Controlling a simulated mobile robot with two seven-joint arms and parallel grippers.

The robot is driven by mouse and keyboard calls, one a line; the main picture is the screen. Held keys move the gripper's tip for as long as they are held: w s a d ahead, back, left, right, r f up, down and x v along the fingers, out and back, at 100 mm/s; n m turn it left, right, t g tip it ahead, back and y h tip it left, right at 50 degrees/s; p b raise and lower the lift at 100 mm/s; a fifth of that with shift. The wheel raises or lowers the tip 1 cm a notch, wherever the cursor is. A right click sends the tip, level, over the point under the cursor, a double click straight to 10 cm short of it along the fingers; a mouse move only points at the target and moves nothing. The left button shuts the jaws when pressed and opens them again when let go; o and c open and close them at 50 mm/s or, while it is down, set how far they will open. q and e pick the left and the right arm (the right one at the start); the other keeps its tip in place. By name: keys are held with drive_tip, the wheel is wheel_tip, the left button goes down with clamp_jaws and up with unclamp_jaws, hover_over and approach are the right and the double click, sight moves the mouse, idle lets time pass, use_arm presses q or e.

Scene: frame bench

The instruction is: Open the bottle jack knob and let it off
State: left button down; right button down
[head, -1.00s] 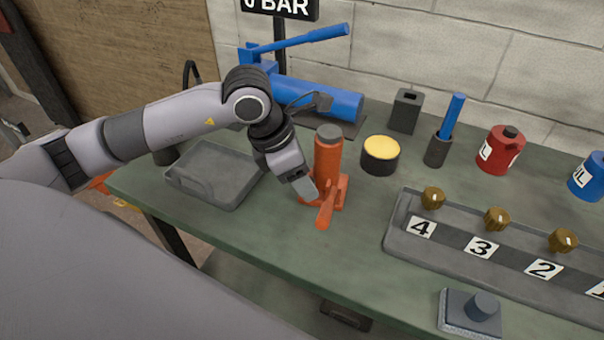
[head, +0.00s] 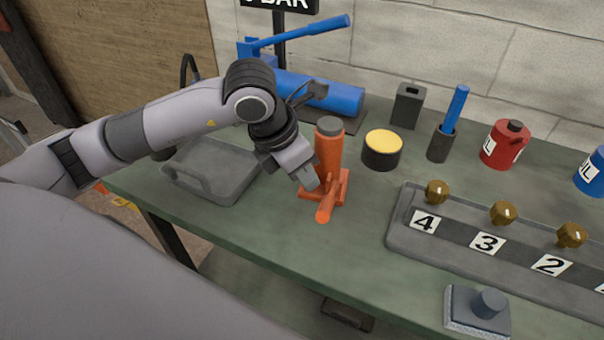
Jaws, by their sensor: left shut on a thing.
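The orange bottle jack (head: 329,154) stands upright on the green bench, with a dark grey cap on top and an orange lever socket sticking out toward the front. My left gripper (head: 312,184) is at the left front of the jack, low by its base. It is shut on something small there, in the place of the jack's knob. The knob itself is hidden behind the fingers. My right gripper is not in the head view.
A grey tray (head: 207,187) lies left of the jack. A blue hand pump (head: 318,92) lies behind it. A yellow-topped black tin (head: 382,150) stands close to its right. A numbered tray (head: 398,237) with brass knobs lies at right.

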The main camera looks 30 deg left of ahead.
use_arm(q)
drive_tip(key=n+y+b, duration=0.1)
drive_tip(key=n+b, duration=0.1)
drive_tip(key=n, duration=0.1)
drive_tip(key=shift+d+t, duration=0.2)
drive_tip(key=shift+t, duration=0.1)
drive_tip(key=shift+d+n+y+b, duration=0.15)
drive_tip(key=shift+n+y+b, duration=0.6)
drive_tip(key=shift+n, duration=1.15)
drive_tip(key=c, duration=0.9)
unclamp_jaws()
drive_tip(key=shift+c, duration=0.2)
drive_tip(key=shift+o, duration=0.3)
drive_tip(key=shift+s, duration=0.1)
